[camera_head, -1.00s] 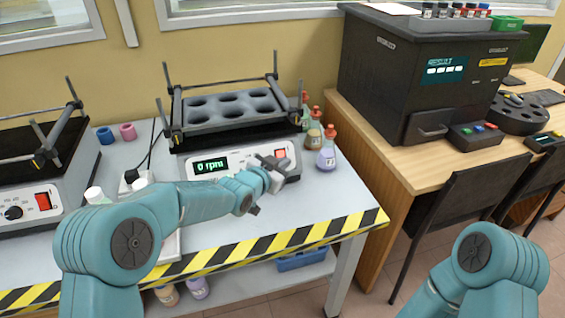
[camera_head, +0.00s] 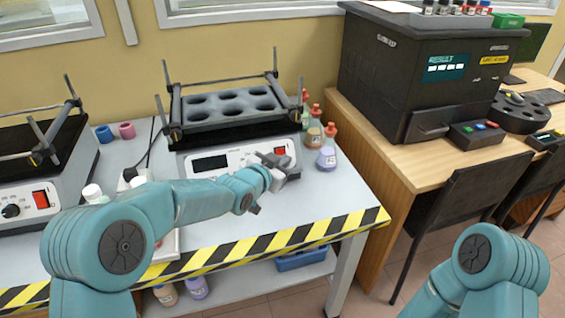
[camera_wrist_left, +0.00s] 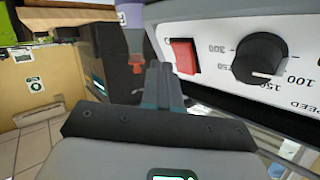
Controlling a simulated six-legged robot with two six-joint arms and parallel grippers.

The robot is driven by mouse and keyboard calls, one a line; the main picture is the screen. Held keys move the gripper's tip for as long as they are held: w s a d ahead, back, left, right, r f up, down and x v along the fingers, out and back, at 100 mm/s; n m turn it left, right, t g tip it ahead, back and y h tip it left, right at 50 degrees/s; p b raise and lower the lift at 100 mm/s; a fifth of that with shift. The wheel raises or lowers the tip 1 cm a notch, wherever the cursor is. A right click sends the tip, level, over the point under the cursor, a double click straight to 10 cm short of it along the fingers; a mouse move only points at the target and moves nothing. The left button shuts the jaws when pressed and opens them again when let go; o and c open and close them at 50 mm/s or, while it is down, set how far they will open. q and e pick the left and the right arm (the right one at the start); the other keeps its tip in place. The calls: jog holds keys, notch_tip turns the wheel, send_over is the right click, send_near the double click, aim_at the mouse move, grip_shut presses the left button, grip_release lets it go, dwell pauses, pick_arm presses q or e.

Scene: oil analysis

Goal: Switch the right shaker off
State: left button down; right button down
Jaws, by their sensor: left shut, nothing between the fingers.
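The right shaker (camera_head: 225,158) stands on the grey bench, with its empty rack on top. Its display (camera_head: 209,163) is dark. Its red power switch (camera_head: 280,152) is at the right of the front panel, and also shows in the left wrist view (camera_wrist_left: 184,56). My left gripper (camera_head: 278,164) is in front of the panel's right part, just below the switch. In the left wrist view its closed fingers (camera_wrist_left: 163,80) are empty and just left of the switch. Whether they touch it is unclear. The speed knob (camera_wrist_left: 260,58) is right of the switch. My right gripper is out of view.
Flasks with red stoppers (camera_head: 326,157) stand close to the shaker's right side. The left shaker (camera_head: 50,175) is at the far left. A striped edge (camera_head: 255,245) borders the bench. A dark analyser (camera_head: 425,80) stands on the wooden desk at the right.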

pick_arm(q)
jog(key=s+r+b, duration=0.1)
jog(key=s, duration=0.1)
jog(key=s+d+r+b, duration=0.1)
jog(key=s+r+b, duration=0.1)
jog(key=shift+d, duration=0.15)
dwell(0.4)
jog(key=shift+f, duration=0.1)
